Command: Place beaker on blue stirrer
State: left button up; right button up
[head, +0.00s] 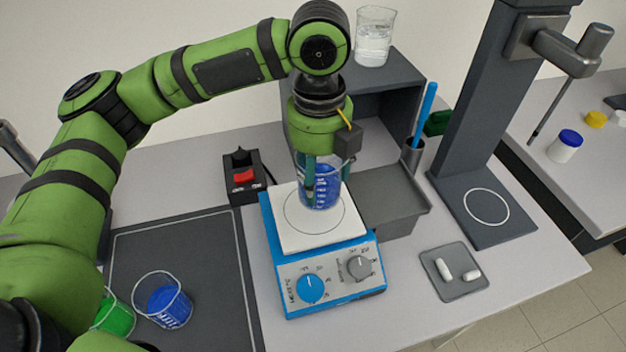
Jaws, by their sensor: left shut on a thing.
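A beaker with blue liquid (321,190) is held in my left gripper (322,182), which is shut on it from above. The beaker is upright over the white top plate of the blue stirrer (318,262), within or near the plate's circle mark. I cannot tell whether its base touches the plate. The stirrer has a blue knob and a grey knob on its front. My right gripper is not in view.
A second blue-liquid beaker (168,304) and a green-liquid beaker (114,316) stand on the dark mat (215,262) at left. A red-switch box (246,178), a grey bin (398,205), a stand (470,205) and a stir-bar tray (453,272) surround the stirrer.

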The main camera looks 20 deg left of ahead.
pick_arm(q)
jog(key=shift+w+a+f, duration=0.45)
jog(key=shift+w+a, duration=0.05)
jog(key=shift+a, duration=0.1)
jog(key=shift+f, duration=0.4)
notch_tip(320, 180, down, 3)
jog(key=shift+f+p, duration=0.1)
jog(key=shift+p, duration=0.55)
jog(key=shift+f, duration=0.1)
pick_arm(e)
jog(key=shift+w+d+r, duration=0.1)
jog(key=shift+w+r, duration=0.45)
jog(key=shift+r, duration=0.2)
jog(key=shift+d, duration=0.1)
pick_arm(q)
jog(key=o, duration=1.3)
jog(key=shift+f, duration=0.15)
jog(key=shift+o, duration=0.2)
notch_tip(320, 180, up, 12)
jog(key=b, duration=0.1)
jog(key=shift+r+b, duration=0.2)
jog(key=shift+b, duration=0.1)
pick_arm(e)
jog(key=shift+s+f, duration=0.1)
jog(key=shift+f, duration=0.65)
